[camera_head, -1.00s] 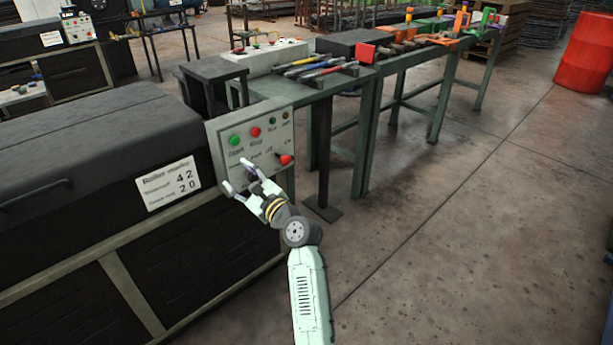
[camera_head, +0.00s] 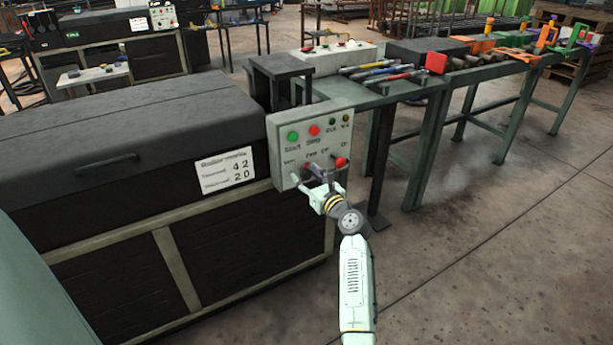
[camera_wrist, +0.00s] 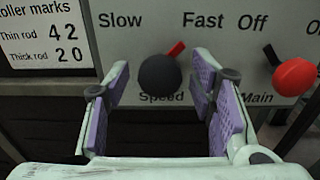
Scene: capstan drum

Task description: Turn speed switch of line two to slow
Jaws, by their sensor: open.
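The speed switch (camera_wrist: 160,75) is a round black knob with a red pointer, on a light grey control panel (camera_head: 280,152). In the wrist view its pointer tilts up and right, toward the "Fast" label; "Slow" is printed at the upper left. My gripper (camera_head: 312,182) is open in front of the panel. In the wrist view its two purple-padded fingers (camera_wrist: 162,92) stand left and right of the knob, apart from each other. I cannot tell whether they touch it. In the head view the gripper partly hides this area.
A red main switch (camera_wrist: 295,76) sits just right of the right finger. Green start button (camera_head: 293,136) and red button (camera_head: 314,131) are above. A black machine (camera_head: 130,145) stands left. A green bench (camera_head: 420,92) with tools is behind. Open floor lies right.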

